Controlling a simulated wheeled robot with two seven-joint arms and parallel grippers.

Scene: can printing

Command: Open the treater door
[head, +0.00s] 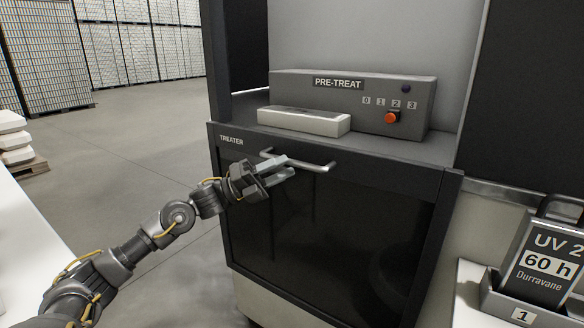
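The treater door (330,225) is a dark panel with a black window, on the front of the machine below the TREATER label (231,141). It looks shut. A grey metal bar handle (317,166) runs across its upper part. My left gripper (290,166) is at the left half of the handle, its fingers pointing right and a gap showing between them. The fingers overlap the bar in the picture; I cannot tell whether they touch it. My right gripper is not in view.
A PRE-TREAT control box (350,100) with an orange knob (392,117) and a pale block (304,121) sit on the ledge above the door.

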